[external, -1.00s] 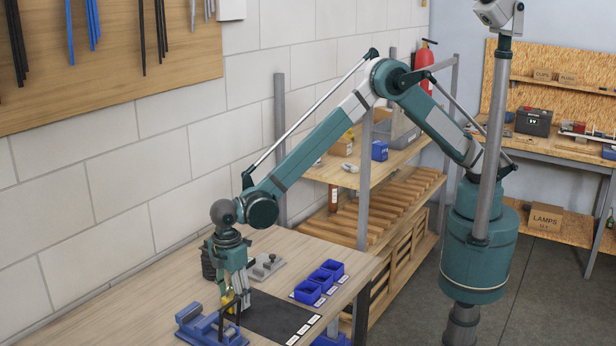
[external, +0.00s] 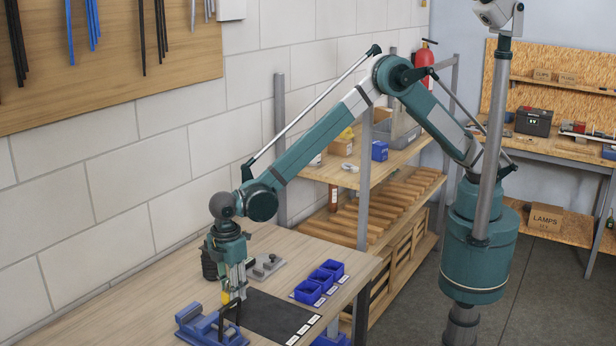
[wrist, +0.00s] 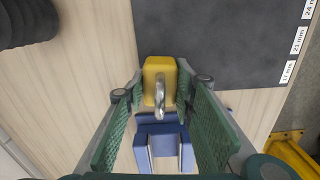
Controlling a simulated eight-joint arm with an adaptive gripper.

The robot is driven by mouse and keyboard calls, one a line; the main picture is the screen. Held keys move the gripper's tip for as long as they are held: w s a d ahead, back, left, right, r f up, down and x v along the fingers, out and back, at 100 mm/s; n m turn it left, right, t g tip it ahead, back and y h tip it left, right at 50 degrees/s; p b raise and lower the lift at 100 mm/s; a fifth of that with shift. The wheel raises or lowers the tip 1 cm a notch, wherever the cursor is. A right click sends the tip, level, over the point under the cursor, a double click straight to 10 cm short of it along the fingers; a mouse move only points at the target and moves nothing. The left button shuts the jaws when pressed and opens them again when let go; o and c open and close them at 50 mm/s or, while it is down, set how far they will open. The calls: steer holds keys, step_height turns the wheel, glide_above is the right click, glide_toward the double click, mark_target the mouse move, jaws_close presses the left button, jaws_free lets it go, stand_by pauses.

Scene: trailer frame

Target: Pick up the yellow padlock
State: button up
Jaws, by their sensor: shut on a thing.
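The yellow padlock (wrist: 159,72) shows in the wrist view between the tips of my gripper (wrist: 161,88), with its grey shackle toward the camera. My gripper is shut on it, with one green ribbed finger on each side. In the external view my gripper (external: 233,291) points down over the workbench, and a small part of the padlock (external: 225,297) shows at its fingertips. I cannot tell whether the padlock is clear of the bench.
A blue vise (external: 196,327) stands close by on the wooden bench (external: 120,312). A black mat (external: 275,318) with size labels lies beside my gripper. Blue bins (external: 320,279) stand to the right, and a grey metal fixture (external: 264,267) is behind.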

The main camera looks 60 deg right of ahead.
steer(key=shift+r, duration=3.85)
